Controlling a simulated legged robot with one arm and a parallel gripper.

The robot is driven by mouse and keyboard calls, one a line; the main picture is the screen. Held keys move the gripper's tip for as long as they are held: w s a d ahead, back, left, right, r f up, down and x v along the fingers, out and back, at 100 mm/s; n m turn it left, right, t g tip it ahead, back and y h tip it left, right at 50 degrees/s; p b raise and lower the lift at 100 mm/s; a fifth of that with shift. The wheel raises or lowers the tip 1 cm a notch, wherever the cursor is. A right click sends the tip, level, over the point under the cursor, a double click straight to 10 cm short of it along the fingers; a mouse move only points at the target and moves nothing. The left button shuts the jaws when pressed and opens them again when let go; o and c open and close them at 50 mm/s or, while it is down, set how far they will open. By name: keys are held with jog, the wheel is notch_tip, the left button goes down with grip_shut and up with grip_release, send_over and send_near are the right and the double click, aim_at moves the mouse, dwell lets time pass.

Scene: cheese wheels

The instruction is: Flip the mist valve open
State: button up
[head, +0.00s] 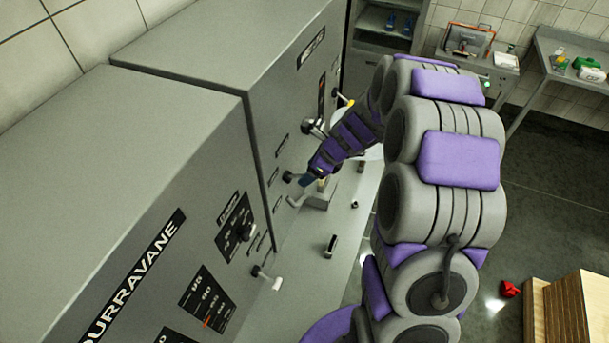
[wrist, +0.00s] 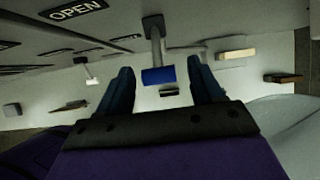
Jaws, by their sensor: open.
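A lever with a blue handle (wrist: 158,75) hangs on a grey stem from the panel in the wrist view. I cannot read a label that names it the mist valve. My gripper (wrist: 163,85) is open, with one dark finger on each side of the blue handle. The fingers look apart from it, with nothing gripped. In the head view my gripper (head: 307,181) is close to the front of the grey cabinet, and the blue handle cannot be made out there. An OPEN label (wrist: 78,10) shows at the upper left of the wrist view.
The grey cabinet (head: 190,105) fills the left side. A white-tipped lever (head: 276,283) sticks out nearer me, and it also shows in the wrist view (wrist: 92,80). A yellow-tipped lever (head: 349,102) is farther back. A grey ledge (head: 305,265) with small fittings runs below.

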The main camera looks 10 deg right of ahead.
jog(key=b+v, duration=0.1)
jog(key=v, duration=1.1)
jog(key=shift+d+r, duration=0.2)
jog(key=shift+r, duration=0.1)
jog(key=shift+s+a, duration=0.1)
jog(key=shift+s, duration=0.05)
